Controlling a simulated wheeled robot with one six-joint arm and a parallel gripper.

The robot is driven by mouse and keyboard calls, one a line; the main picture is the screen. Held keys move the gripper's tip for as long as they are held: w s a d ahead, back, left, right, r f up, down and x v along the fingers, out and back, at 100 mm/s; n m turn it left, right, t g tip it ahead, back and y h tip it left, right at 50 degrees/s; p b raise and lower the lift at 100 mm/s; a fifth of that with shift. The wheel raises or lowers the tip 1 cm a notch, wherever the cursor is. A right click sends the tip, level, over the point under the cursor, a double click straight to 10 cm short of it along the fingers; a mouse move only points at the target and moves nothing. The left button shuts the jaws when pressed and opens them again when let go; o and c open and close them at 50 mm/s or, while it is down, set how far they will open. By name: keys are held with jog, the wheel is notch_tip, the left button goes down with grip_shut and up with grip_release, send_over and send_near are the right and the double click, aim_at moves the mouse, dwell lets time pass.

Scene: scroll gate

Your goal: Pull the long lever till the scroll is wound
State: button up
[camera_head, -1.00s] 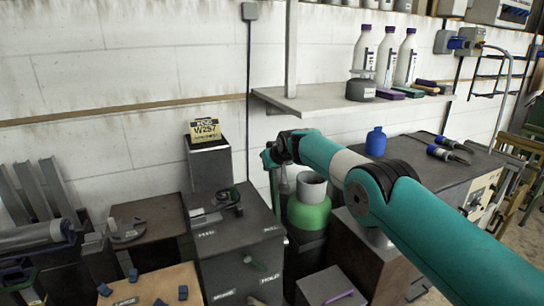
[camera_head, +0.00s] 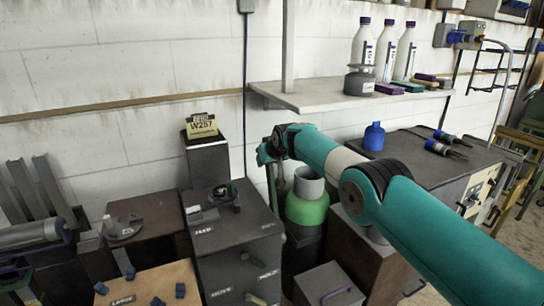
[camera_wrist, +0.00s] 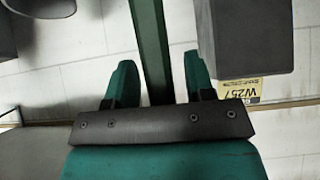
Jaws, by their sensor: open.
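My gripper (camera_head: 268,158) is at the end of the teal arm, in front of the wall and above the dark boxes. In the wrist view its two teal fingers (camera_wrist: 158,80) are apart. A long dark green bar (camera_wrist: 150,40) runs between the fingers in that view; I cannot tell whether it touches either one. A thin teal upright (camera_head: 272,190) shows below my gripper in the head view. It may be the same bar and the long lever, but I cannot be sure. I cannot make out a scroll.
A green vessel (camera_head: 306,212) stands right of the upright. A dark box (camera_head: 240,250) with labels and a pillar with a yellow W257 sign (camera_head: 202,126) stand left. A shelf (camera_head: 330,98) with bottles is behind. A dark bench (camera_head: 440,165) stands right.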

jog(key=b+v, duration=0.4)
jog(key=v, duration=1.3)
jog(key=shift+s, duration=0.15)
jog(key=shift+d+r, duration=0.1)
